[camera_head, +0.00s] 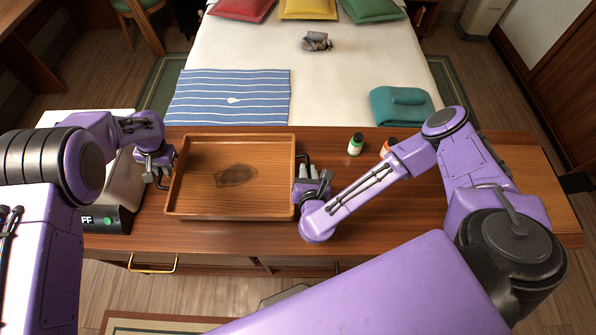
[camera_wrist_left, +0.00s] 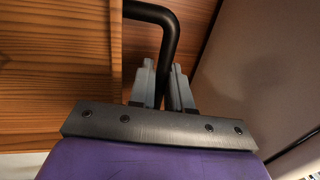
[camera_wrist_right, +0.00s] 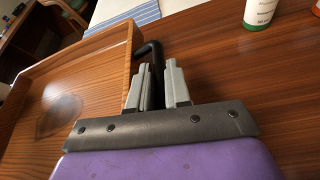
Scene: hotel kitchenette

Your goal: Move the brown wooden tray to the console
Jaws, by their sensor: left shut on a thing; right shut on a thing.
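The brown wooden tray (camera_head: 205,203) sits on a wooden surface at the foot of the bed in the head view. It is empty, with a dark oval mark on its floor. It has a black handle on each short side. My left gripper (camera_head: 170,160) is shut on the left handle (camera_wrist_left: 165,45), with its grey fingers on either side of the bar. My right gripper (camera_head: 305,172) is shut on the right handle (camera_wrist_right: 153,55). The tray (camera_wrist_right: 60,90) looks level. I cannot tell whether it rests on the surface or is slightly above it.
A green-labelled bottle (camera_head: 355,145) and an orange-capped bottle (camera_head: 389,146) stand right of the tray. A white and dark appliance (camera_head: 107,219) is at the left, close to my left arm. The bed (camera_head: 330,85) holds a striped cloth (camera_head: 235,88) and a teal folded towel (camera_head: 402,108).

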